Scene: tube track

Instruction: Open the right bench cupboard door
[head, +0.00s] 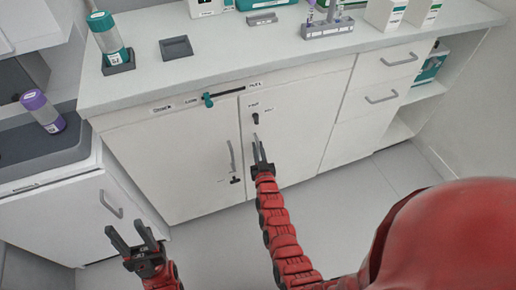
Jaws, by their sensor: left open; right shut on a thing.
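The right bench cupboard door (305,125) is a white panel under the worktop and looks flush with the front. My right gripper (259,150) is at its left edge, shut on the door's handle, which the fingers mostly hide. A small black latch (256,118) sits above the gripper. The left bench cupboard door (170,160) is shut, with a grey bar handle (231,156) and a black catch (235,180). A teal knob (208,99) sits on a dark sliding bar above the doors. My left gripper (135,245) is open and empty, low at the left.
Drawers (380,80) with grey handles and an open shelf stand to the right. The worktop (220,45) holds a teal-capped jar (108,40), a tube rack (328,28) and boxes. A white cabinet (75,215) stands at the left. The floor (345,205) before the right door is clear.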

